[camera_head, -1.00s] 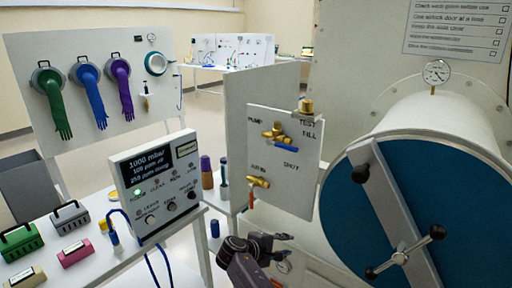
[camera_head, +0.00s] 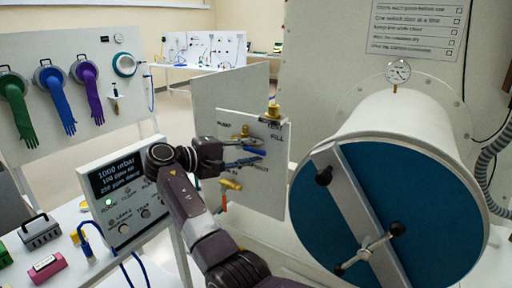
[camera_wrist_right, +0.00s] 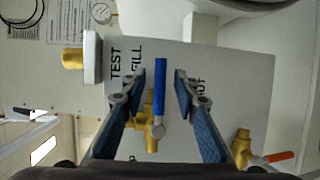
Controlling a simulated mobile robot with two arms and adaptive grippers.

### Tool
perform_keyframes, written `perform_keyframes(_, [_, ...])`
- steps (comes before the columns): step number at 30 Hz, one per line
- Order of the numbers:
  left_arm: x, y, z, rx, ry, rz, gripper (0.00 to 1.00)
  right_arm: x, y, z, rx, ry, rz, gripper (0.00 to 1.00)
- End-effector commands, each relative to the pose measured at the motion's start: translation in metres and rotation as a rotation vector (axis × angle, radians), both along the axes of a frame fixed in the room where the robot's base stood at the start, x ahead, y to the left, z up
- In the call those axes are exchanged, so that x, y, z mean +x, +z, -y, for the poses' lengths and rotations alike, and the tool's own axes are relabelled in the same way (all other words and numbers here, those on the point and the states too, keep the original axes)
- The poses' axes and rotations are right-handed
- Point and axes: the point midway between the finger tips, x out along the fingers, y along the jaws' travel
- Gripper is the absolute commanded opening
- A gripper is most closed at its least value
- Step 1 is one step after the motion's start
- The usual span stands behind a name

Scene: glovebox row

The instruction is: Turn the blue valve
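The blue valve has a blue lever handle (camera_wrist_right: 159,88) on a brass body (camera_wrist_right: 153,132), mounted on a white panel (camera_head: 270,190). In the right wrist view the handle lies between the two fingers of my right gripper (camera_wrist_right: 162,84), with a gap on each side. The fingers are open and hold nothing. In the head view my right gripper (camera_head: 250,157) is at the panel and partly covers the valve. My left gripper is not in view.
An orange-handled brass valve (camera_head: 230,185) sits lower on the panel, also visible in the wrist view (camera_wrist_right: 278,157). A brass fitting (camera_head: 273,110) tops the panel. A round blue chamber door (camera_head: 430,225) stands to the right. A control box (camera_head: 125,195) stands left.

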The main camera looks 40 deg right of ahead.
Motion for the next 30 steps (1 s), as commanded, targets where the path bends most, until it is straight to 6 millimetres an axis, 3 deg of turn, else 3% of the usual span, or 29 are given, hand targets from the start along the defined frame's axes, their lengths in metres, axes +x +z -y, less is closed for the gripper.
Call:
perform_keyframes(4, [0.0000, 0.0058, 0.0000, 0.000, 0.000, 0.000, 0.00, -0.0002, -0.0015, 0.0119, 0.000, 0.000, 0.000, 0.28])
perform_keyframes(12, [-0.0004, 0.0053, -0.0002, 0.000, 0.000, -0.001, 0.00, 0.0000, -0.0033, 0.0140, 0.000, 0.001, 0.001, 0.28])
perform_keyframes(21, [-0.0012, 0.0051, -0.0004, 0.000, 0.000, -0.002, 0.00, 0.0001, -0.0032, 0.0136, 0.000, 0.001, 0.000, 0.00])
perform_keyframes(30, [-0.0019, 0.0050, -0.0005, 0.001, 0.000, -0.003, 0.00, 0.0002, -0.0033, 0.0134, 0.000, 0.001, 0.000, 0.00])
